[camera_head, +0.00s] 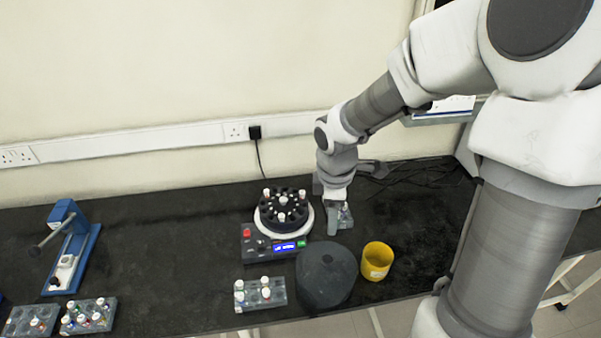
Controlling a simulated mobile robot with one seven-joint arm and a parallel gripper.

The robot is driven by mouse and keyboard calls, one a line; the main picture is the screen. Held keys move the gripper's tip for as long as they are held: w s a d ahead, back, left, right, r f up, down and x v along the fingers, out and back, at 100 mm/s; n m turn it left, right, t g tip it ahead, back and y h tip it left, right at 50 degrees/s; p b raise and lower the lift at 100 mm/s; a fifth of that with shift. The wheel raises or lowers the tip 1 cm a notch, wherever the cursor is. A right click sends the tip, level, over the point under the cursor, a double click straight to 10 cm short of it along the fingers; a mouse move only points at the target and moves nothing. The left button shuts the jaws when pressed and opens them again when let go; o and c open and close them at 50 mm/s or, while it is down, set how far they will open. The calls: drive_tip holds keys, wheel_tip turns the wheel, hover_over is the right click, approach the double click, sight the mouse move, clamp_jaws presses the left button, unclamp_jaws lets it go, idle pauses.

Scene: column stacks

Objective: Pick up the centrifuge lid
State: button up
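The centrifuge lid, a dark grey round dome (327,276), lies on the black bench near its front edge, in front of and to the right of the centrifuge. The centrifuge (262,246) has a dark rotor (270,221) with white-capped tubes standing exposed in a white ring, and a lit blue display. My gripper (337,222) points down just right of the rotor and behind the lid, apart from the lid. Its fingers are small and partly overlap a small grey item behind them, so its opening is unclear.
A yellow cup (377,262) stands close to the right of the lid. A tube rack (261,294) is to its left. More racks (89,317) and a blue device (75,251) stand at the far left. Cables (410,176) lie at the back right. Bench between left device and centrifuge is clear.

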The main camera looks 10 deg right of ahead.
sight(327, 259)
drive_tip(key=shift+n+y, duration=0.3)
drive_tip(key=shift+n, duration=0.6)
drive_tip(key=f+b, duration=0.1)
drive_tip(key=f, duration=0.5)
drive_tip(key=w+f+b, duration=0.1)
drive_tip(key=f+b, duration=0.1)
drive_tip(key=f, duration=0.5)
drive_tip(key=f+b, duration=0.2)
drive_tip(key=f, duration=0.4)
drive_tip(key=shift+w+d+f, duration=0.15)
drive_tip(key=shift+d+f, duration=0.05)
drive_tip(key=shift+f, duration=0.05)
clamp_jaws()
